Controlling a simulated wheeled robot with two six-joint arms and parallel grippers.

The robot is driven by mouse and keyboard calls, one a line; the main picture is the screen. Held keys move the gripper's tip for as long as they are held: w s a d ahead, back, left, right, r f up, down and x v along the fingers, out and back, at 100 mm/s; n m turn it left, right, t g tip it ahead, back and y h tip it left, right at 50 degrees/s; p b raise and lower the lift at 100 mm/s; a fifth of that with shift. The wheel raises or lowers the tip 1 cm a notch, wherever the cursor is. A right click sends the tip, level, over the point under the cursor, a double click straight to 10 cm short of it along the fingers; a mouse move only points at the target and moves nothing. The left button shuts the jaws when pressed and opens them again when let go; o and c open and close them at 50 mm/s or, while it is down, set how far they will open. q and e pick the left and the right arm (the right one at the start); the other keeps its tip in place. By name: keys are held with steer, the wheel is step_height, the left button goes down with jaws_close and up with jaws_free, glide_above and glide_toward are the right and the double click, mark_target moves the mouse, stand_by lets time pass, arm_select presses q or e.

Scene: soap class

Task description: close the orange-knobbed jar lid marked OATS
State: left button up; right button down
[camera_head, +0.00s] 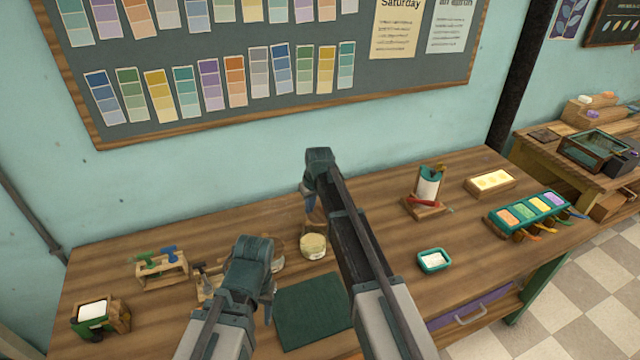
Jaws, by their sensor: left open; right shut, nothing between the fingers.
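A small round jar (314,247) with pale beige contents or top stands on the table between my two arms. A second glass jar (278,262) is mostly hidden behind my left wrist. I cannot read an OATS mark on either one, and no orange knob shows clearly. A brownish upright piece (315,216) shows beside my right gripper, partly hidden by my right arm. My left gripper (268,308) is open, pointing down by the left edge of the green mat. My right gripper (309,205) is shut and empty, behind the small jar.
A dark green mat (312,312) lies at the front. On the left are a wooden rack (162,268) and a white-topped block (98,313). On the right are a teal dish (433,261), a wooden stand (427,195) and a color tray (527,213). The back-left tabletop is clear.

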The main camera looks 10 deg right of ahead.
step_height(320, 180, up, 4)
steer(key=t+p, duration=0.1)
steer(key=p, duration=0.1)
glide_above(320, 207)
steer(key=f+b, duration=0.6)
steer(key=b, duration=0.1)
steer(key=s+f+b, duration=0.1)
steer(key=f+b, duration=0.2)
steer(key=f, duration=0.1)
steer(key=shift+d, duration=0.15)
steer(key=shift+s+d, duration=0.1)
steer(key=shift+s, duration=0.15)
arm_select(q)
step_height(320, 207, down, 7)
steer(key=shift+r, duration=0.2)
arm_select(e)
steer(key=shift+s+d+m, duration=0.2)
steer(key=shift+m, duration=0.2)
